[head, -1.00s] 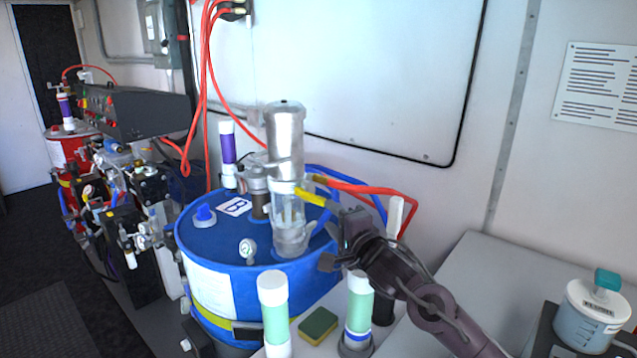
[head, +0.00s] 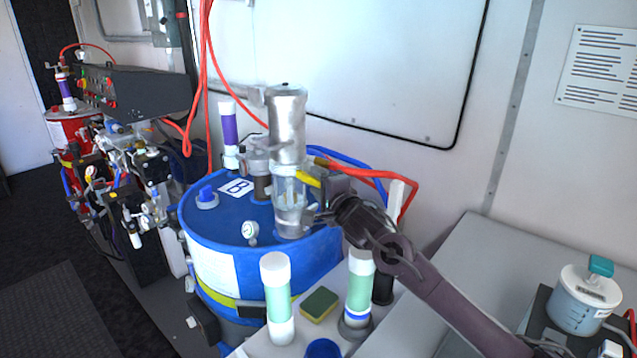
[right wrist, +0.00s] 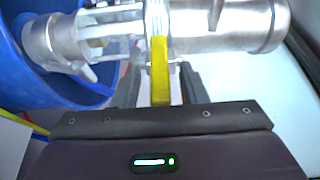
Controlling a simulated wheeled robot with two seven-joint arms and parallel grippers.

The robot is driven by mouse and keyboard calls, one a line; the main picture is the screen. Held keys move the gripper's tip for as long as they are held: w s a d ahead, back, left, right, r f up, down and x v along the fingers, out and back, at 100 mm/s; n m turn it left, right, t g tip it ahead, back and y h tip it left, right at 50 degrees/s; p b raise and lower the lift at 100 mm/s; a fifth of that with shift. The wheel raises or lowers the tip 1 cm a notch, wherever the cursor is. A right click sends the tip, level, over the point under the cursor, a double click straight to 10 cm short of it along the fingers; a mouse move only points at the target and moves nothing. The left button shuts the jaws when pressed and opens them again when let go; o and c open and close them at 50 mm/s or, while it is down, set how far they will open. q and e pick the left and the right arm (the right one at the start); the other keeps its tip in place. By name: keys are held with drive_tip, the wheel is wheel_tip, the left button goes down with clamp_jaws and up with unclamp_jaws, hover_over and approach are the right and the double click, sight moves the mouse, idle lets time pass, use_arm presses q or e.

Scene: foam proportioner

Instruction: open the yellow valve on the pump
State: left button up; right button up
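The pump is a silver and clear upright cylinder (head: 287,125) on top of the blue drum (head: 225,225). Its yellow valve handle (head: 308,179) sticks out to the right from the pump's middle, partly hidden by my right gripper. In the right wrist view the yellow handle (right wrist: 159,70) points straight in between the fingers of my right gripper (right wrist: 162,82). The fingers are apart, one on each side of the handle, with a gap visible on both sides. In the head view my right gripper (head: 328,192) is at the handle's outer end. My left gripper is not in view.
Red hoses (head: 350,171) and a blue hose run behind the pump close to my gripper. White-and-green tubes (head: 277,300) and a sponge (head: 319,305) stand in front of the drum. A white jar (head: 580,303) is at the right. The grey surface between has free room.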

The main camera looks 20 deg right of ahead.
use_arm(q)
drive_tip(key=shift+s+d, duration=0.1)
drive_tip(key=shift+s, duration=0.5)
use_arm(e)
clamp_jaws()
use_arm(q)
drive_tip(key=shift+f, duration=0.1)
